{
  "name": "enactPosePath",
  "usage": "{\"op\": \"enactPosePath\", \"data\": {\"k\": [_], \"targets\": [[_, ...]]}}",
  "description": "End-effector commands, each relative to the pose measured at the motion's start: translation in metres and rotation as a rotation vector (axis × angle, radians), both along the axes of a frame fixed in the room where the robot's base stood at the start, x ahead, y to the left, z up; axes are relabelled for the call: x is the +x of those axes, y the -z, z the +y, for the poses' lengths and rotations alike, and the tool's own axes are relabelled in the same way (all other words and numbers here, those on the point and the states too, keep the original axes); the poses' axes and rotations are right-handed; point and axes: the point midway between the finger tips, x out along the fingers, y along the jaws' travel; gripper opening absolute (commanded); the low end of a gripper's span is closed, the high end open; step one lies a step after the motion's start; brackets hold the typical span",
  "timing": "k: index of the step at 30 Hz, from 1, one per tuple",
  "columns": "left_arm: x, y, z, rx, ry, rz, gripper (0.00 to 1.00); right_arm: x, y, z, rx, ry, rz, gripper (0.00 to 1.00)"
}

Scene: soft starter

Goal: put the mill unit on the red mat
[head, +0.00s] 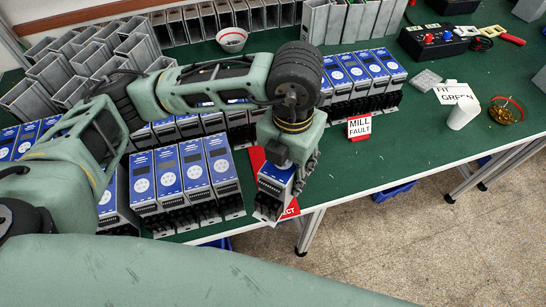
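My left arm reaches in from the left, and its gripper (284,162) points down at the table's front edge. It appears shut on a blue-faced grey unit (275,182), seemingly the mill unit, gripped at the top. The unit is slightly tilted. Beneath and around it shows a red mat (257,158), with a white label ending in "ECT" at its front corner. The gripper and unit hide most of the mat. I cannot tell whether the unit touches it. My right gripper is not in view.
Rows of similar blue units (195,172) stand left of the mat. More units (368,68) stand behind a "MILL FAULT" sign (359,127). Grey housings (90,60) fill the back left. A white container (463,112) and brass-filled dish (506,111) stand right. Green table is clear right of the mat.

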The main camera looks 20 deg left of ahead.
Motion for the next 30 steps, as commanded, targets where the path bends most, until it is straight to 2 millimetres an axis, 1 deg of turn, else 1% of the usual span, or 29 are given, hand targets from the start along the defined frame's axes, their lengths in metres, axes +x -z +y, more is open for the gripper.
{"op": "enactPosePath", "data": {"k": [1, 6, 9, 13, 16, 20, 24, 27, 30], "targets": [[0.008, 0.003, 0.009, 0.006, -0.009, 0.002, 0.0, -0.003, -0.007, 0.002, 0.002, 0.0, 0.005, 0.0], [0.039, 0.025, 0.03, 0.005, -0.008, 0.003, 0.0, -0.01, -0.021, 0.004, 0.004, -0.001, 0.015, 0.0], [0.056, 0.037, 0.042, 0.004, -0.005, 0.002, 0.0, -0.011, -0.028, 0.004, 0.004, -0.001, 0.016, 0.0], [0.072, 0.05, 0.052, 0.001, -0.002, 0.0, 0.0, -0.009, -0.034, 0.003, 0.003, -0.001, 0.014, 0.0], [0.079, 0.056, 0.057, 0.001, 0.001, -0.001, 0.0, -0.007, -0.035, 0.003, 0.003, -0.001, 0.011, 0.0], [0.08, 0.063, 0.058, 0.001, 0.003, 0.002, 0.0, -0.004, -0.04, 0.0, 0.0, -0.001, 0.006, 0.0], [0.079, 0.082, 0.059, 0.002, 0.001, 0.003, 0.0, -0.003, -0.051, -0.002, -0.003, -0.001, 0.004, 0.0], [0.08, 0.093, 0.058, 0.001, 0.002, 0.001, 0.0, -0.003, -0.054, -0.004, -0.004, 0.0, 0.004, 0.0], [0.08, 0.098, 0.058, 0.001, 0.002, -0.002, 0.0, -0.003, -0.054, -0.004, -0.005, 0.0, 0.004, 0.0]]}}
